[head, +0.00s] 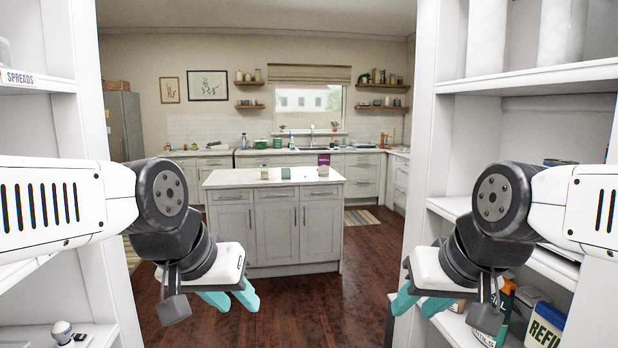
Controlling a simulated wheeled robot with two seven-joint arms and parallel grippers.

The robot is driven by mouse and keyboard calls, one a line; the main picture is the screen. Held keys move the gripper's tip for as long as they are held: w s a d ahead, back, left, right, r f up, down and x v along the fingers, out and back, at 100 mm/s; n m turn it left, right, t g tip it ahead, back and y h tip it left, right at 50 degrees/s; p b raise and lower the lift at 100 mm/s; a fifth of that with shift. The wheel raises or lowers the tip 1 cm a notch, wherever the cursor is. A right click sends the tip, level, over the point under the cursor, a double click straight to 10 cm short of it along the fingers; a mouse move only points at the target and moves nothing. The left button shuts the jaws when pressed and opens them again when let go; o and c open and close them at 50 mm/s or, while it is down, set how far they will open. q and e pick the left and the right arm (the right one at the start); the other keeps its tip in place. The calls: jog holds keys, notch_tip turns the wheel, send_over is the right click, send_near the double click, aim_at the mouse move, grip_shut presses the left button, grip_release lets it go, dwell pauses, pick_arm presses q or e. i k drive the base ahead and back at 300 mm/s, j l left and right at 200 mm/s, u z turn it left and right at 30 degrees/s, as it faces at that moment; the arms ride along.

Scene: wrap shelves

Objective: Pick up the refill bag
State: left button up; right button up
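A blue item with a white label reading "REFIL" (545,326) stands on a low shelf at the lower right; the frame edge cuts it, and I cannot tell for sure that it is a bag. My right gripper (420,304) has its teal fingers apart and hangs to the left of that shelf, away from the item. My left gripper (231,298) also has its teal fingers apart, over the dark floor beside the left shelves. Both are empty.
White shelves (447,120) flank me on both sides. A grey island (275,230) with a purple item (323,160) on top stands ahead. The wooden floor between is clear.

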aim_at(323, 160)
jog(key=i+u, duration=0.15)
jog(key=i, duration=0.55)
jog(key=i+u, duration=0.2)
jog(key=i, duration=0.45)
jog(key=i+u, duration=0.1)
jog(key=i, duration=0.95)
jog(key=i+l, duration=0.1)
jog(key=i, duration=0.9)
jog(key=i+z, duration=0.2)
jog(key=i, duration=0.3)
jog(key=i+z, duration=0.2)
jog(key=i, duration=0.3)
jog(key=i+j+z, duration=0.1)
jog(key=i+z, duration=0.15)
jog(key=i, duration=0.2)
jog(key=i+j+z, duration=0.2)
jog(key=i, duration=0.3)
jog(key=i+l+z, duration=0.3)
jog(key=i+l, duration=0.2)
jog(key=i, duration=0.15)
